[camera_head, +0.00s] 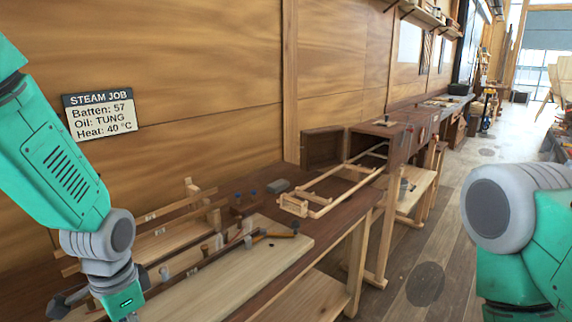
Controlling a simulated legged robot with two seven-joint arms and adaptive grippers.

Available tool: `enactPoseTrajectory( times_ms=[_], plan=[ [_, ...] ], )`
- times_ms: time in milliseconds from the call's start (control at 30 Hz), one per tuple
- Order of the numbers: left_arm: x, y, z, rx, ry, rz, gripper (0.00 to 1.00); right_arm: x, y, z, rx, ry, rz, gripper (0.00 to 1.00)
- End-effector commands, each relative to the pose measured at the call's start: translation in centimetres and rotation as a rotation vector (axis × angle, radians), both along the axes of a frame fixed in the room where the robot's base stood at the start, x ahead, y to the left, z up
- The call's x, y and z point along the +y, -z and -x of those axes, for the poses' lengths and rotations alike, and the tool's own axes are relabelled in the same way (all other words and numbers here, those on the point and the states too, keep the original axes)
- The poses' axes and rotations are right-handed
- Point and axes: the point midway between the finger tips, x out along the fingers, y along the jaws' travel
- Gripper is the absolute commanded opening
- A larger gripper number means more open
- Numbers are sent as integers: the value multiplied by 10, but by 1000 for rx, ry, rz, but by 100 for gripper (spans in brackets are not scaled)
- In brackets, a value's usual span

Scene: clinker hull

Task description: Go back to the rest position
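My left arm comes in from the left edge, bends at a grey joint and runs down over the near left end of the workbench (338,215). My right arm shows only as a grey joint and green links at the right edge, over the floor to the right of the bench. Its gripper is also out of view. I cannot see whether either gripper holds anything.
A pale board (225,285), a hammer-like tool (270,234) and a wooden frame (318,208) lie on the bench. An open wooden box (323,148) stands farther back. A steam job sign (99,115) hangs on the wall. The floor (440,250) to the right is clear.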

Motion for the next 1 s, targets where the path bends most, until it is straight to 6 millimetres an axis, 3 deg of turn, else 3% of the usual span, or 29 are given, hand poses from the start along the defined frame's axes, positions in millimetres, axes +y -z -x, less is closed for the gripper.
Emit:
enactPoseTrajectory(
  times_ms=[367,567,733,900,1000],
  plan=[
    [7,72,22,0,-98,11,32,0,19,-1,-1,0,0,40],
    [6,131,53,-7,-192,13,32,0,36,0,-1,-1,0,40],
    [7,204,96,-9,-316,16,32,0,60,0,0,0,0,40],
    [14,285,168,-16,-495,24,32,0,92,0,0,0,0,40],
    [16,312,201,-27,-582,30,32,0,104,0,0,0,0,40]
  ],
)
